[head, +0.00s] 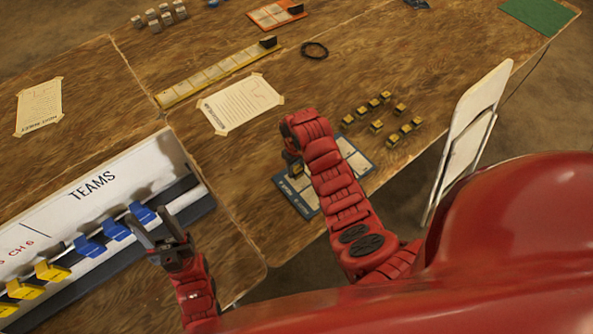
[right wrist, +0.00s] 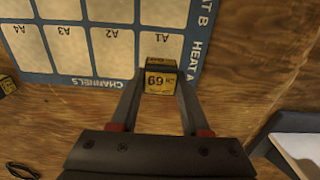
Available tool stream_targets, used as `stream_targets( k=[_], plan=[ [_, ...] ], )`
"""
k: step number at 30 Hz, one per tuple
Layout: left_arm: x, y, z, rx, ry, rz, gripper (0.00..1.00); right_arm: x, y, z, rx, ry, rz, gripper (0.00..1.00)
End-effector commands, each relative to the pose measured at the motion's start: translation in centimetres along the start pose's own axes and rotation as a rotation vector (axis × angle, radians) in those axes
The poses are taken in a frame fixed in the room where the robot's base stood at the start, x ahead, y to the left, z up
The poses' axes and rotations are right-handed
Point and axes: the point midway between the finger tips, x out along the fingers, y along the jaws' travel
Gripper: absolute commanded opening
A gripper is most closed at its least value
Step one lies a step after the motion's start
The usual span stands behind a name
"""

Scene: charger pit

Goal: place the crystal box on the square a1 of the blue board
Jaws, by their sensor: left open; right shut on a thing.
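A small yellow-and-black crystal box marked 69 (right wrist: 160,79) is between the fingers of my right gripper (right wrist: 158,92), which is shut on it. The blue board (right wrist: 60,79) lies beyond, with pale squares labelled A1 to A4 along one edge. The box overlaps the near edge of square a1 (right wrist: 162,42) in this view; I cannot tell whether it touches the board. In the head view the box (head: 296,169) shows over the left part of the blue board (head: 290,197), and my right arm hides much of the board. My left gripper (head: 158,229) is open and empty.
Several similar yellow-and-black boxes (head: 376,126) stand right of the board. A paper sheet (head: 240,104), a black ring (head: 314,50) and a folding chair (head: 470,135) are around.

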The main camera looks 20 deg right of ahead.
Motion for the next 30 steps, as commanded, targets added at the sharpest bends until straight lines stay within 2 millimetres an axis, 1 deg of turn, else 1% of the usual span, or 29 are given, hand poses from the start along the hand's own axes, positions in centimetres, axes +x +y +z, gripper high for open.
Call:
stream_targets(
  k=[1,6,9,18,19,23,24,30],
  plan=[
    [0.8,0.0,-0.1,0.0,0.0,0.0,0.5,0.2,-0.1,0.1,0.0,-0.005,-0.001,0.0],
    [1.6,-0.1,-0.3,0.0,0.0,0.0,0.5,2.1,-0.1,0.2,0.001,-0.005,-0.001,0.0],
    [1.6,-0.1,-0.3,0.0,0.0,0.0,0.5,2.6,0.0,0.1,0.0,-0.003,0.001,0.0],
    [1.2,-0.1,-0.2,0.0,0.0,0.0,0.5,3.0,0.0,0.1,0.0,-0.001,0.001,0.0],
    [1.3,-0.1,-0.2,0.0,0.0,0.0,0.5,2.9,0.0,0.1,-0.001,0.0,0.001,0.5],
    [1.4,-0.1,-0.2,0.0,0.0,0.0,0.5,2.8,0.0,0.1,0.0,-0.001,0.001,0.73],
    [1.4,-0.1,-0.2,0.0,0.0,0.0,0.5,2.8,0.0,0.1,0.0,-0.001,0.001,0.76],
    [1.4,-0.1,-0.2,0.0,0.0,0.0,0.5,2.8,0.0,0.1,0.0,-0.001,0.0,0.76]
  ],
)
